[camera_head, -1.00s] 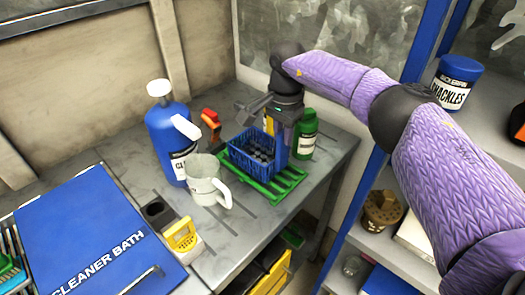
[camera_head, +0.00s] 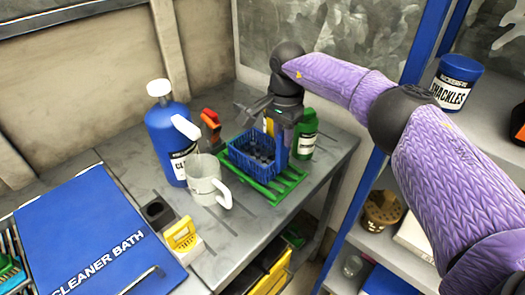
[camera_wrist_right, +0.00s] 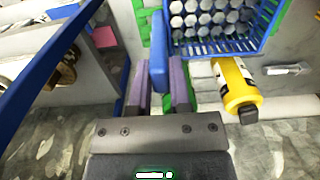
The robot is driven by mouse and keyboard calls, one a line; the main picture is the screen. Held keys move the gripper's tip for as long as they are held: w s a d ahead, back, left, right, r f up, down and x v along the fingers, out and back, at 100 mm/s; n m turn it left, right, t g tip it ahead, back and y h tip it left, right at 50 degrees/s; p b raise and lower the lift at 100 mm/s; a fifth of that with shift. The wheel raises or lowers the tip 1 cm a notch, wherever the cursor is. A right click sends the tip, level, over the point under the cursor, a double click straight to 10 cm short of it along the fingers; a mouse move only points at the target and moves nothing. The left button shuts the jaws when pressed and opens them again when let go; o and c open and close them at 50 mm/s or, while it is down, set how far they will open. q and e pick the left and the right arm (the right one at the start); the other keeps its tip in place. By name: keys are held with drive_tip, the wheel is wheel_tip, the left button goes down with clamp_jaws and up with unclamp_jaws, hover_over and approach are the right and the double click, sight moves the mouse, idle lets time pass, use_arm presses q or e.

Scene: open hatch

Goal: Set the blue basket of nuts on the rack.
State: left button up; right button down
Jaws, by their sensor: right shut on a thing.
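The blue basket (camera_head: 250,165) holds several dark hexagonal nuts and sits over the green slatted rack (camera_head: 292,178) on the grey bench. It looks level; I cannot tell for sure whether its base touches the rack. My right gripper (camera_head: 281,122) comes down from above at the basket's right side. In the right wrist view, its two fingers (camera_wrist_right: 161,92) are shut on the basket's upright blue handle, and the basket (camera_wrist_right: 250,43) with grey nuts shows beyond. Parts of the rack (camera_wrist_right: 146,28) show beside it. My left gripper is out of view.
A green bottle (camera_head: 306,135) stands close behind the rack at right. A white jug (camera_head: 203,180), a blue cleaner bottle (camera_head: 165,135) and a red-orange tool (camera_head: 210,120) stand to the left. A yellow bottle (camera_wrist_right: 237,85) is near the fingers in the wrist view.

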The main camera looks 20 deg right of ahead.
unclamp_jaws()
idle(0.6)
wheel_tip(320, 180, up, 7)
drive_tip(key=p, duration=0.5)
idle(0.4)
drive_tip(key=shift+a, duration=0.1)
